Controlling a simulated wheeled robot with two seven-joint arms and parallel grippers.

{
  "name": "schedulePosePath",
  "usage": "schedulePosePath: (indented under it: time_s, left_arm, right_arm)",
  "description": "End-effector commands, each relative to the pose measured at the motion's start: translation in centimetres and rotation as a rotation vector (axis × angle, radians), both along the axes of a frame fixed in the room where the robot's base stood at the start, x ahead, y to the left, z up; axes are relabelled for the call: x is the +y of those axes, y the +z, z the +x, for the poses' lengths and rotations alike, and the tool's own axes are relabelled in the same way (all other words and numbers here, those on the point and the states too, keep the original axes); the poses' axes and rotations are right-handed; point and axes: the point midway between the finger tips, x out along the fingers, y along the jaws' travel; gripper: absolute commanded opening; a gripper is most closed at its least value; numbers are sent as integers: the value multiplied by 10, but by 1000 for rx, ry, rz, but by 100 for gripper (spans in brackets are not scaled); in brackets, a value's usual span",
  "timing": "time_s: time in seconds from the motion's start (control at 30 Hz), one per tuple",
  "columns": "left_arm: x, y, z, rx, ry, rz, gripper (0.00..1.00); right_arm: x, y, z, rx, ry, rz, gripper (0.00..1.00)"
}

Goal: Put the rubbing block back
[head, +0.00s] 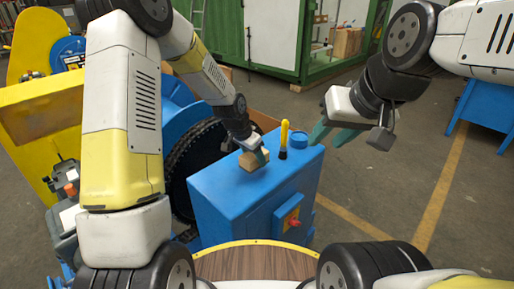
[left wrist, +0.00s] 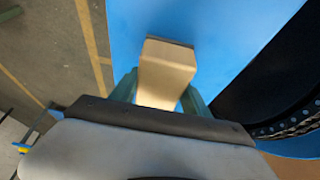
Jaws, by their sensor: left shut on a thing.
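The rubbing block (head: 250,161) is a tan, wood-like block at the top of the blue cabinet (head: 228,190). It also shows in the left wrist view (left wrist: 167,70), between the green fingers. My left gripper (head: 262,156) is shut on the block from above. I cannot tell whether the block touches the cabinet top or is just above it. My right gripper (head: 325,134) is to the right of the cabinet, in the air. Its green fingers appear apart with nothing between them.
A brush with a yellow handle (head: 284,136) stands on the cabinet top beside a round blue dish (head: 299,139). A red knob (head: 292,222) is on the cabinet's front. A large black chain wheel (head: 190,165) is close behind the cabinet's left side. Open floor is to the right.

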Motion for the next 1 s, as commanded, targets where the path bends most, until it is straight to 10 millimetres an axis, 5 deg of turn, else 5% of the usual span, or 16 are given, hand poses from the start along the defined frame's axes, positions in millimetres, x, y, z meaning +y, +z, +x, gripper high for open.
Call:
schedulePosePath:
  time_s: [0.13, 0.4, 0.63, 1.0]
  left_arm:
    - [-4, -3, 30, -1, -1, 0, 17]
    - [-7, -4, 50, -1, 0, -1, 17]
    - [-7, -38, 49, 2, -2, 0, 17]
    - [-7, -43, 49, 0, -1, 0, 17]
  right_arm:
    - [0, 0, 0, 0, 0, 0, 38]
    - [0, 0, 0, 0, 0, 0, 38]
    - [0, 0, 0, 0, 0, 0, 38]
    - [0, 0, 0, 0, 0, 0, 38]
